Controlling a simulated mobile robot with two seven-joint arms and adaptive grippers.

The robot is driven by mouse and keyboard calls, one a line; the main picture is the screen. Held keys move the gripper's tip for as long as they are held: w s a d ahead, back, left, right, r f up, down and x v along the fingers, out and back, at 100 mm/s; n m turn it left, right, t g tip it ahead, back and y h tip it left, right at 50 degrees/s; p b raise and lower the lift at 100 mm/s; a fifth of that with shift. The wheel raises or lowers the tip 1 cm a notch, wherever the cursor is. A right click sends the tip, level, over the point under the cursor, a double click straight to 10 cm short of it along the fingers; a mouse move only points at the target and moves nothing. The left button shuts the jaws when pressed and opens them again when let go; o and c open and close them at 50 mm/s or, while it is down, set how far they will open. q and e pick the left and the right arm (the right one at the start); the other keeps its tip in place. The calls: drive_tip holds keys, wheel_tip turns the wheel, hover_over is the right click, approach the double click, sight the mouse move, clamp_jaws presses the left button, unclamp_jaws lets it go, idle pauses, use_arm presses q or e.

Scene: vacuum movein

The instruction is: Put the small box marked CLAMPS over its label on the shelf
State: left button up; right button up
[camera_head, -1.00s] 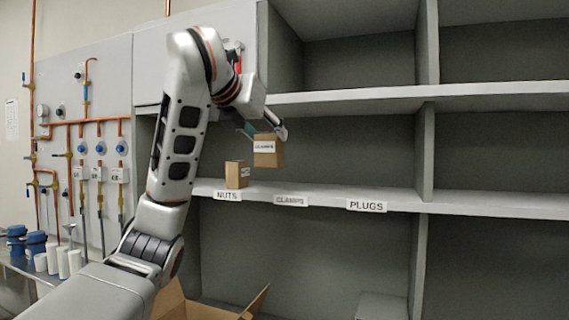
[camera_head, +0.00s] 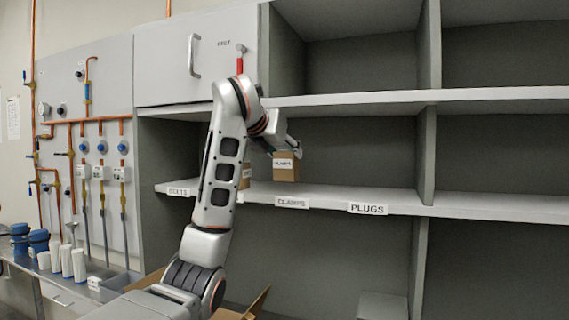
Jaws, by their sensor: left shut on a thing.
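The small brown box marked CLAMPS (camera_head: 286,171) is at the middle shelf, above and just left of the CLAMPS label (camera_head: 292,202) on the shelf's front edge. My left gripper (camera_head: 286,150) is shut on the top of this box, which looks upright. Its underside is at or very close to the shelf surface (camera_head: 335,192); I cannot tell if it touches. My right gripper is not in view.
Another small brown box (camera_head: 246,175) stands on the shelf to the left, partly hidden by my arm. BOLTS (camera_head: 178,191) and PLUGS (camera_head: 367,208) labels flank the spot. An upright divider (camera_head: 426,155) stands right. An open carton (camera_head: 256,302) is below. The shelf above PLUGS is clear.

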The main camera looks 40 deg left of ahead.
sight(283, 162)
use_arm(q)
wheel_tip(283, 162, down, 3)
drive_tip(key=shift+w+r, duration=0.1)
drive_tip(key=shift+r, duration=0.05)
drive_tip(key=shift+w+a+f, duration=0.15)
drive_tip(key=shift+w+f, duration=0.1)
drive_tip(key=shift+w, duration=0.1)
drive_tip(key=shift+f, duration=0.15)
drive_tip(key=o, duration=1.4)
